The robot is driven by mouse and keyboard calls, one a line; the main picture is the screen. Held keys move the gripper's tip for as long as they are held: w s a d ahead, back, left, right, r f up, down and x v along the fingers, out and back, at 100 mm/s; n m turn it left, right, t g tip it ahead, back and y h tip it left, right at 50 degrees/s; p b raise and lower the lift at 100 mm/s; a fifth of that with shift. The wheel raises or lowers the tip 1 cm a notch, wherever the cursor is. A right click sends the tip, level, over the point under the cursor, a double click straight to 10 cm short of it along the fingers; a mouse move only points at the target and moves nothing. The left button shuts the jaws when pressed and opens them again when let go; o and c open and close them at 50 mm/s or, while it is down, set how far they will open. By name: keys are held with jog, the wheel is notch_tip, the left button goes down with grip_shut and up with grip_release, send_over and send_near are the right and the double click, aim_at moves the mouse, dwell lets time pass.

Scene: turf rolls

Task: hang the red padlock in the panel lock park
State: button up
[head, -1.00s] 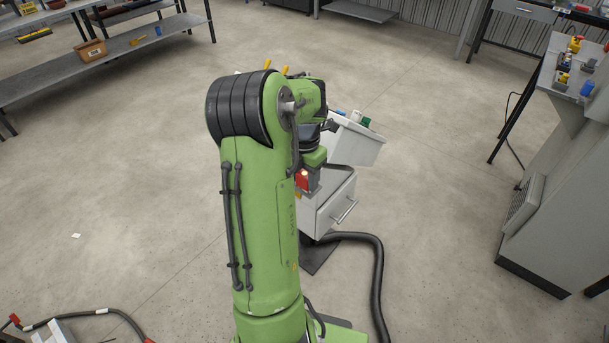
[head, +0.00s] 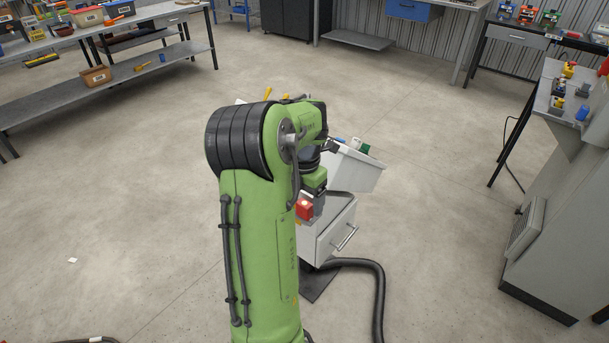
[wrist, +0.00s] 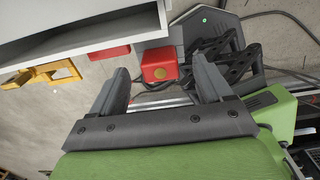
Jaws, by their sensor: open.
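A red block with a round brass-coloured mark, which looks like the body of the red padlock (wrist: 160,66), shows in the wrist view between the tips of my gripper (wrist: 161,64). My gripper is open, with a finger on each side of the block in the picture; I cannot tell whether they touch it. The padlock's shackle is not clear to me. In the head view a small red thing (head: 304,208) shows beside my arm's end, in front of the white drawer unit (head: 322,226); my arm hides most of my gripper there. I cannot make out the panel lock park for certain.
Another red piece (wrist: 108,52) and a yellow piece (wrist: 44,73) lie near the white edge in the wrist view. A shelved bench (head: 120,70) stands at the left. Open floor lies between.

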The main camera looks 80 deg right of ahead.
notch_tip(320, 180, up, 13)
jog(key=p, duration=0.3)
dwell(0.5)
